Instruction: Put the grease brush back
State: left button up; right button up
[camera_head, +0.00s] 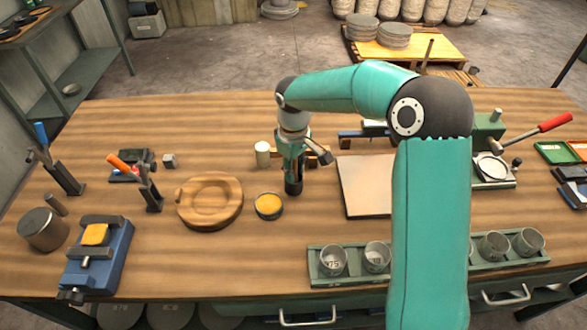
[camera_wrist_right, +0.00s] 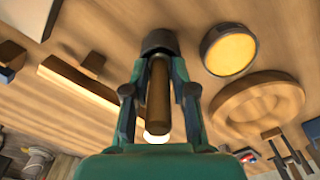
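My right gripper (camera_head: 293,188) points down over the middle of the bench. In the right wrist view its fingers (camera_wrist_right: 158,45) are drawn together around a brown rod-like handle (camera_wrist_right: 158,95), which looks like the grease brush. A cream cylinder (camera_head: 262,154) stands left of the gripper. My left gripper is out of view.
A round wooden form (camera_head: 224,213) lies left of the tin. A flat board (camera_head: 365,185) lies right of the gripper. A green rack (camera_head: 455,275) of metal cups is at the front.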

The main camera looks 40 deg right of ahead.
jog(key=shift+o, duration=0.9)
jog(key=shift+r, duration=0.15)
notch_tip(320, 180, up, 11)
jog(key=shift+a+f, duration=0.15)
jog(key=shift+f, duration=0.05)
jog(key=shift+r, duration=0.7)
